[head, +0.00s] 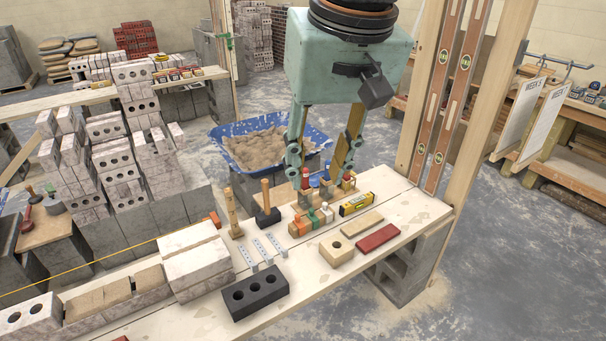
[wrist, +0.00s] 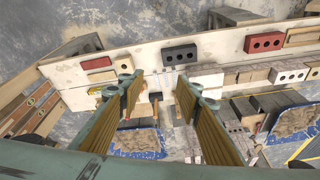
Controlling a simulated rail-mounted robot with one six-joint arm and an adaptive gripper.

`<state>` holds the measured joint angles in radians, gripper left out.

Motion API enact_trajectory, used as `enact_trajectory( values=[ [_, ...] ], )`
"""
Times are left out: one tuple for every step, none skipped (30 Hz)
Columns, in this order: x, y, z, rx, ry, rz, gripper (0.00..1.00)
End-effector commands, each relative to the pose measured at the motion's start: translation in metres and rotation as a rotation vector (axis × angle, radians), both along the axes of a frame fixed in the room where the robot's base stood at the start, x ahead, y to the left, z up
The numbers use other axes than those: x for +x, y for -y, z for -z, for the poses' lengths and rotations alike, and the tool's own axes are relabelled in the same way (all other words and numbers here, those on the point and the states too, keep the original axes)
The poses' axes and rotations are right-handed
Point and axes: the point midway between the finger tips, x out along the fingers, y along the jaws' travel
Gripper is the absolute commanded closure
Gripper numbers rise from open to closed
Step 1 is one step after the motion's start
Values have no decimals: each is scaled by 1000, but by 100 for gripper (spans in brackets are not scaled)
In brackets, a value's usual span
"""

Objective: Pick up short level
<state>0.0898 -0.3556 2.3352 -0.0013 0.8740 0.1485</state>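The short level (head: 357,204) is yellow with dark parts. In the head view it lies on the pale plank bench, right of a row of small coloured-top items (head: 311,219). My gripper (head: 318,172) is above the back of the bench, behind and left of the level in the picture, apart from it. Its two fingers are spread with nothing held between them.
A wooden block with bottles stands below my fingers. A mallet (head: 267,214), a holed cream block (head: 338,252), a red bar (head: 377,238) and a dark holed brick (head: 255,292) are on the bench. Long levels (head: 443,90) lean on the right post. A blue mortar tub (head: 222,133) sits behind.

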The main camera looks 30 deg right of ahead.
Motion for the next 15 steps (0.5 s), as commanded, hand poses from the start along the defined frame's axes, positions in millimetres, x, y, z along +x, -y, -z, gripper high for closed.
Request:
enact_trajectory(
  values=[
    [10, 4, -1, 4, -6, 18, 68],
    [15, 6, -1, 5, -8, 29, 68],
    [22, 9, -2, 8, -11, 42, 68],
    [28, 11, -2, 10, -13, 52, 68],
    [33, 13, -3, 12, -15, 63, 68],
    [40, 16, -2, 15, -19, 76, 68],
    [45, 18, -2, 18, -21, 87, 68],
    [51, 21, -2, 19, -23, 97, 68],
    [58, 24, -2, 22, -26, 111, 68],
    [63, 26, -2, 23, -28, 122, 68],
    [68, 29, -1, 26, -31, 133, 68],
    [76, 32, -1, 29, -33, 146, 68],
    [81, 35, -1, 30, -35, 156, 68],
    [86, 38, 0, 33, -38, 167, 68],
    [93, 41, 1, 35, -41, 182, 68]
  ],
)
